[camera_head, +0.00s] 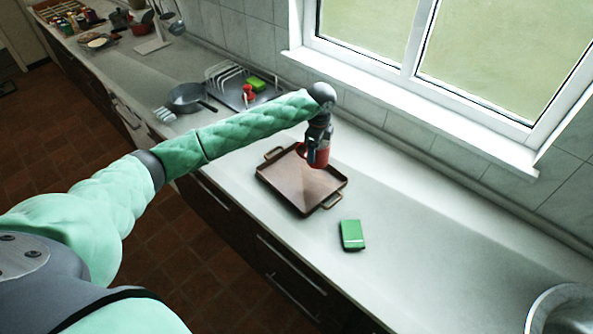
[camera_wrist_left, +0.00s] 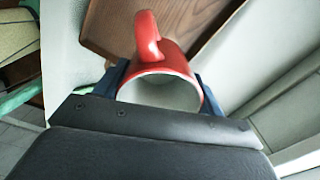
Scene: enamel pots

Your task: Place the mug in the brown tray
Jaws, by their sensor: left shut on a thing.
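The red mug (camera_head: 322,158) is held by my left gripper (camera_head: 317,146) over the far right part of the brown tray (camera_head: 290,190). In the left wrist view the mug (camera_wrist_left: 160,68) sits between the two fingers of the gripper (camera_wrist_left: 160,90), with its pale inside facing the camera and its handle pointing away. The brown tray (camera_wrist_left: 185,22) shows behind the mug there. The tray lies on the counter with a handle at each end. I cannot tell exactly how high the mug is above it. My right gripper is not in view.
A green box (camera_head: 352,235) lies on the counter near the tray's front right. A dark pan (camera_head: 187,97) and a dish rack (camera_head: 240,85) stand to the left. A metal sink or bowl (camera_head: 565,310) is at the lower right.

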